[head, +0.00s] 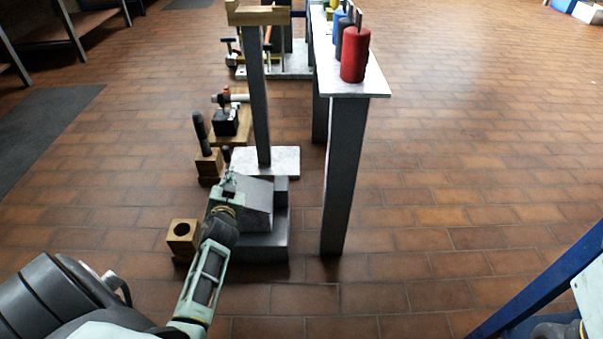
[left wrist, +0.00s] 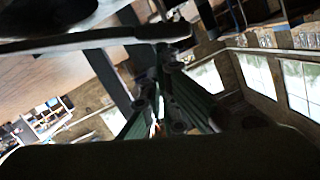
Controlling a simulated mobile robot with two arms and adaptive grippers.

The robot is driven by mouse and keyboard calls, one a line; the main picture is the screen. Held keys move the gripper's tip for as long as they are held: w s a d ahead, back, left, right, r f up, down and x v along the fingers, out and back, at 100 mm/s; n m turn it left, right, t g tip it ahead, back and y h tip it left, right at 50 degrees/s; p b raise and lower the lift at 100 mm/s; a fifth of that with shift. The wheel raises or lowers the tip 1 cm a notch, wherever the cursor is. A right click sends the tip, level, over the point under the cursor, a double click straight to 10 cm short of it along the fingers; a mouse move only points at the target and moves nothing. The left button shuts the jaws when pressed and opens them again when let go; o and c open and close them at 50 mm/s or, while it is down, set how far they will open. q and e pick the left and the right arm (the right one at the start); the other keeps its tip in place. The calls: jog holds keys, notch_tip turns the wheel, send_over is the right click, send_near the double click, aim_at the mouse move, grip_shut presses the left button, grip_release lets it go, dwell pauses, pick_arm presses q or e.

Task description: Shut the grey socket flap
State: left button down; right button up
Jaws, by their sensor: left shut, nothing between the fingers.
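A grey block-shaped unit (head: 265,245) stands low on the floor, left of the middle in the head view. A grey slanted plate (head: 256,196) on its upper part looks like the socket flap. I cannot tell its exact angle or whether it is fully closed. My left gripper (head: 228,178) is shut and empty at the plate's upper left edge, very close to it; I cannot tell if they touch. The gripper and forearm hide the unit's left side. In the tilted left wrist view, the left fingers (left wrist: 158,95) are together; the flap is not clear there. My right gripper is not in view.
A wooden block with a hole (head: 182,236) stands left of the unit. Behind are a post on a white base (head: 266,162) and a dark-handled tool in a block (head: 203,140). A tall narrow table (head: 358,83) with a red cylinder (head: 355,55) stands right.

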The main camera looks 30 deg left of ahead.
pick_arm(q)
jog(key=f, duration=0.1)
jog(key=s+a+f+n, duration=0.1)
jog(key=a+f+n+h, duration=0.1)
jog(key=shift+s+f+t, duration=0.15)
jog(key=shift+f+t, duration=0.15)
jog(key=shift+a+f, duration=0.15)
jog(key=shift+f, duration=0.4)
jog(key=shift+s+a+f, duration=0.15)
jog(key=shift+f, duration=0.2)
